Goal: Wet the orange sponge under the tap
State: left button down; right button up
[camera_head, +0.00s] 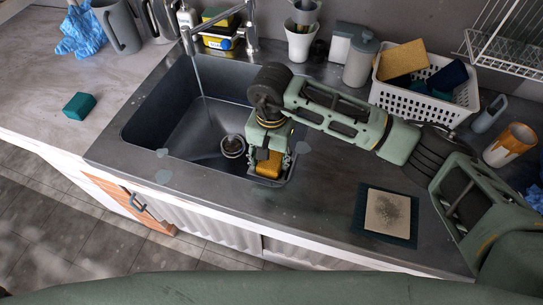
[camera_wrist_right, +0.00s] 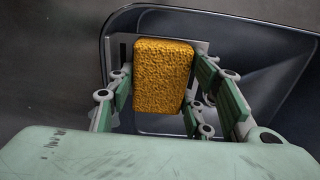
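The orange sponge (camera_head: 269,166) is between the fingers of my right gripper (camera_head: 268,158), at the front right part of the sink (camera_head: 145,126). In the right wrist view the sponge (camera_wrist_right: 164,75) fills the gap between the fingers, which press on both its sides. The tap (camera_head: 187,40) stands behind the sink, and a thin stream of water (camera_head: 200,80) falls from it into the left part of the basin. The sponge is to the right of the stream and apart from it. My left gripper is not in view.
A white basket (camera_head: 407,101) with sponges stands at the back right. A dark mat (camera_head: 370,230) with a tan pad lies on the right counter. A teal block (camera_head: 79,106) lies left of the sink. A white cup (camera_head: 299,43) stands behind the sink.

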jog(key=o, duration=0.5)
jog(key=shift+r+p, duration=0.7)
jog(key=shift+r, duration=8.3)
